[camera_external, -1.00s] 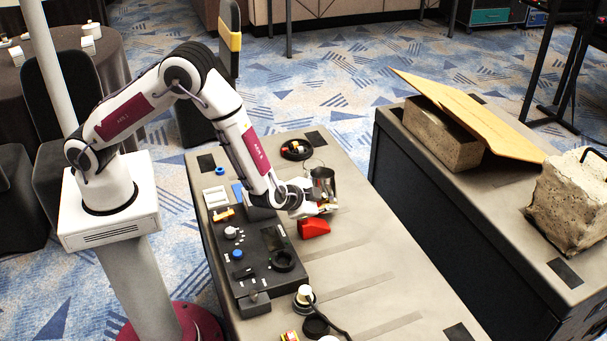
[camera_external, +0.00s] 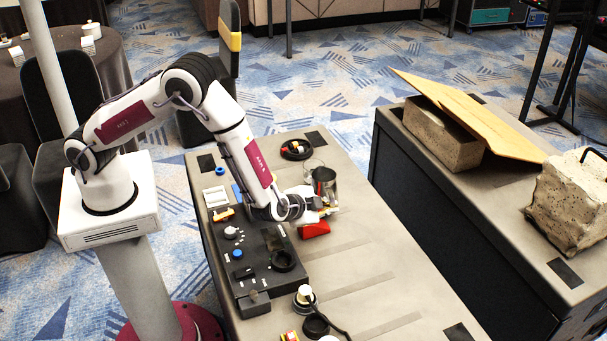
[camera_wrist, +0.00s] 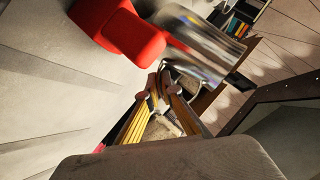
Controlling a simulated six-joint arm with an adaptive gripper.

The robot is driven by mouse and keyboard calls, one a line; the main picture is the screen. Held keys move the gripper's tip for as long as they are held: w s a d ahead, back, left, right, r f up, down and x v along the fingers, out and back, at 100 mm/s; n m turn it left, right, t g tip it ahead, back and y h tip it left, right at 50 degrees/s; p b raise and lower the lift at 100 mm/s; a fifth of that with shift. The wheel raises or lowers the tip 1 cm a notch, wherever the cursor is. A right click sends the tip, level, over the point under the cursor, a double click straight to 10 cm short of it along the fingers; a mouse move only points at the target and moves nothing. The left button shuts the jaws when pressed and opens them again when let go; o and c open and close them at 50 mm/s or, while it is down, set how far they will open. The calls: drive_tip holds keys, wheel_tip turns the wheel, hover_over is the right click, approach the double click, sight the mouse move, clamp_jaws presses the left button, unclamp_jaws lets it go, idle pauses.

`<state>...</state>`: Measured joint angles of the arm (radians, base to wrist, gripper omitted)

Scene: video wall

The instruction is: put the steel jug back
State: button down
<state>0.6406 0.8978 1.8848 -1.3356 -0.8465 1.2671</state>
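The steel jug (camera_external: 325,184) stands near the far end of the grey table in the external view, beside a clear glass (camera_external: 313,168). My gripper (camera_external: 324,211) is at the jug's near side, low over the table. In the wrist view the shiny jug body (camera_wrist: 205,48) fills the upper middle, tilted in the picture. The two yellow-striped fingers of my gripper (camera_wrist: 159,90) come together at the jug's handle (camera_wrist: 168,72). They appear shut on it, though the contact is small and partly hidden.
A red block (camera_external: 315,230) lies close below my gripper and shows large beside the jug in the wrist view (camera_wrist: 118,28). A black control panel (camera_external: 262,262) is to the left. A black round dish (camera_external: 297,150) lies behind. The table's right-hand part is mostly clear.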

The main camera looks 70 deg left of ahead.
drive_tip(key=w+d+r+m+h, duration=0.1)
drive_tip(key=d+r+m+h, duration=0.2)
drive_tip(key=d, duration=0.9)
drive_tip(key=w+d+r+m+t+h, duration=0.1)
drive_tip(key=d+r+m+h, duration=0.2)
drive_tip(key=d, duration=0.8)
drive_tip(key=shift+w+d+m+h, duration=0.3)
drive_tip(key=shift+m+h, duration=0.2)
drive_tip(key=shift+m, duration=0.3)
drive_tip(key=shift+f, duration=0.15)
drive_tip(key=shift+f, duration=3.05)
drive_tip(key=shift+f, duration=1.85)
drive_tip(key=shift+f, duration=0.1)
